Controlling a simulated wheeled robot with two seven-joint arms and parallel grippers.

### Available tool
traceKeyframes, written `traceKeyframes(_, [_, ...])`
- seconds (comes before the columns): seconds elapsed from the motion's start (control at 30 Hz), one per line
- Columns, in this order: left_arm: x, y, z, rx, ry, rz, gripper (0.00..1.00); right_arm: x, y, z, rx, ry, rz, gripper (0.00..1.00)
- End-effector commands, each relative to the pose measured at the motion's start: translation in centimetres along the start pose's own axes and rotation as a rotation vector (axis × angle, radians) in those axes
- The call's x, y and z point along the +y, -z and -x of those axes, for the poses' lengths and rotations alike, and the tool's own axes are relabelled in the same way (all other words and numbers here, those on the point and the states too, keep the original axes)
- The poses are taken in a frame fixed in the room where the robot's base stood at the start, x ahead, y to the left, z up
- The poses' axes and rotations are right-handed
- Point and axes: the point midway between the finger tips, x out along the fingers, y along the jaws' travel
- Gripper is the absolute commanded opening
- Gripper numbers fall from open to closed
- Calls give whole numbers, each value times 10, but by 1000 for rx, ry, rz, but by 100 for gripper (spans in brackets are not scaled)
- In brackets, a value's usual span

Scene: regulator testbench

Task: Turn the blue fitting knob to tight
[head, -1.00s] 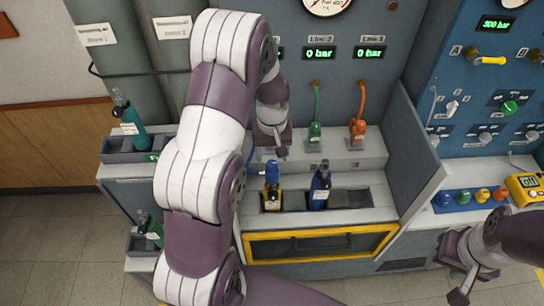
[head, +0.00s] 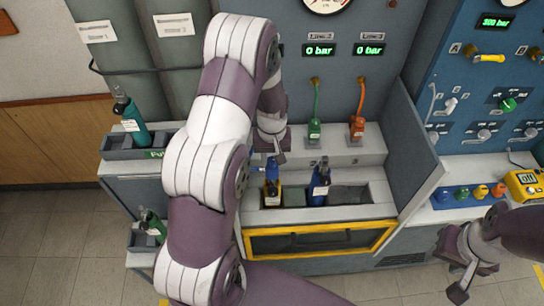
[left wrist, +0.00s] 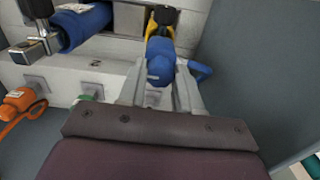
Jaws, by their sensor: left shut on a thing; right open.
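The blue fitting knob (left wrist: 160,65) sits between the two fingers of my left gripper (left wrist: 160,92) in the left wrist view, and the fingers are shut on it. In the head view my left gripper (head: 278,157) is at the top of the yellow bottle (head: 272,191). It partly hides the blue fitting there. The yellow and black valve top (left wrist: 161,20) shows just beyond the knob in the left wrist view. My right gripper (head: 461,284) is open and empty at the lower right, away from the bench. I cannot tell the knob's turn angle.
A blue bottle (head: 320,187) stands beside the yellow one in the bench trough. Green (head: 314,131) and orange (head: 357,127) hose fittings hang behind. A grey side panel (head: 414,150) bounds the bench on the right. Teal bottles (head: 134,122) stand at the left.

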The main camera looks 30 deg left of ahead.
Motion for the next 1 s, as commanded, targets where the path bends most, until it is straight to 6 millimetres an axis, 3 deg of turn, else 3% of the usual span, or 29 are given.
traceKeyframes(0.47, [0, 1, 0, 2, 0, -269, 3, 0, 0, -2, 0, 0, 0, 43])
traceKeyframes(1.0, [0, 1, 1, 1, 0, -268, 3, 0, 0, -1, 0, 0, 0, 43])
